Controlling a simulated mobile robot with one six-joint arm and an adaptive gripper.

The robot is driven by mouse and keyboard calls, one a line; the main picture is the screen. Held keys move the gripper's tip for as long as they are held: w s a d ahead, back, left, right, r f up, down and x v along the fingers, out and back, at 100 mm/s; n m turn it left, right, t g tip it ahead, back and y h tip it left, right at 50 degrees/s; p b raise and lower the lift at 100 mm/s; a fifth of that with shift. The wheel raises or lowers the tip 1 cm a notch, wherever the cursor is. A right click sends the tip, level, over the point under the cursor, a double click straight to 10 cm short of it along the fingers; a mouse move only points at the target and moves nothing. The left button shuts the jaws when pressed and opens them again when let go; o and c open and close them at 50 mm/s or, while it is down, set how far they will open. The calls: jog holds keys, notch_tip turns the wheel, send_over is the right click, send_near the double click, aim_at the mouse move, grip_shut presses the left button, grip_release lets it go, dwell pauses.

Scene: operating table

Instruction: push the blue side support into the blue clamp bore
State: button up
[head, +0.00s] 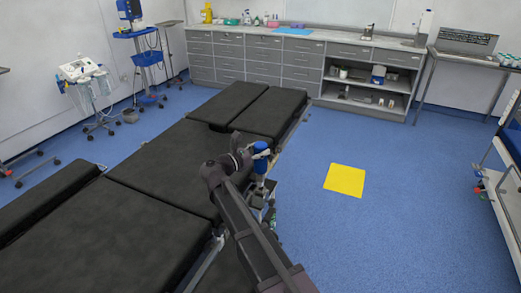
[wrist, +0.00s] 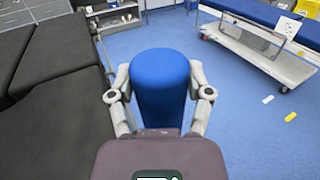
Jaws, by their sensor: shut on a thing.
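The blue side support (wrist: 160,85) is a rounded blue pad that fills the middle of the wrist view. My gripper (wrist: 160,78) is shut on it, with one finger at each side of the pad. In the head view the blue pad (head: 260,149) shows at the right edge of the operating table (head: 165,165), beside my gripper (head: 250,156). Small fittings (head: 268,196) show below it along the table's side rail. I cannot make out the blue clamp or its bore among them. The lower end of the support is hidden.
A yellow square (head: 345,180) lies on the blue floor, right of the table. Grey cabinets (head: 280,66) line the back wall. A trolley bed (wrist: 265,50) stands at the right of the wrist view. The floor between it and the table is mostly free.

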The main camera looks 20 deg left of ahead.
jog(key=shift+f+b, duration=1.4)
jog(key=shift+f, duration=0.05)
jog(key=o, duration=1.3)
jog(key=shift+o, duration=0.2)
jog(key=shift+r, duration=0.1)
jog(key=shift+s, duration=0.1)
jog(key=v, duration=1.2)
jog(key=shift+r, duration=0.1)
